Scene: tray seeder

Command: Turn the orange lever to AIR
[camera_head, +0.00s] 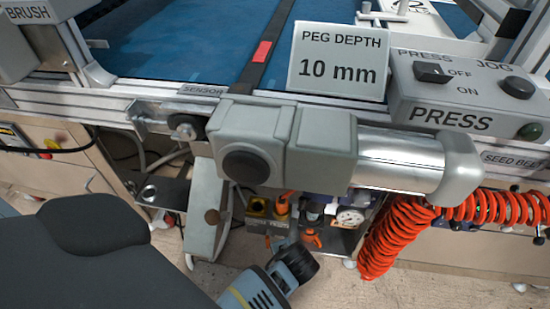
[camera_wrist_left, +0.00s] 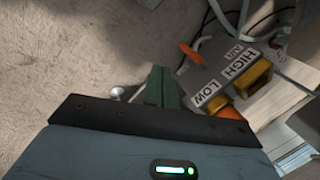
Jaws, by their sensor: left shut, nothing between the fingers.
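An orange lever (camera_wrist_left: 191,54) shows in the left wrist view. It lies at a slant beside a grey plate (camera_wrist_left: 232,72) marked AIR, HIGH and LOW. Which position the lever points to is not clear. My left gripper (camera_wrist_left: 162,84) is shut and empty, its green fingers just left of the plate and below the lever in the picture. I cannot tell whether they touch anything. In the head view, small orange parts (camera_head: 312,238) show low under the machine; I cannot tell whether one is the lever. My right gripper is not in view.
A grey motor housing (camera_head: 320,143) and silver cylinder (camera_head: 402,160) jut out above the low fittings. A pressure gauge (camera_head: 350,217) and coiled orange hose (camera_head: 395,235) are on the right. Yellow fittings (camera_wrist_left: 252,78) sit beside the labelled plate. Bare floor (camera_wrist_left: 75,50) lies left of the fingers.

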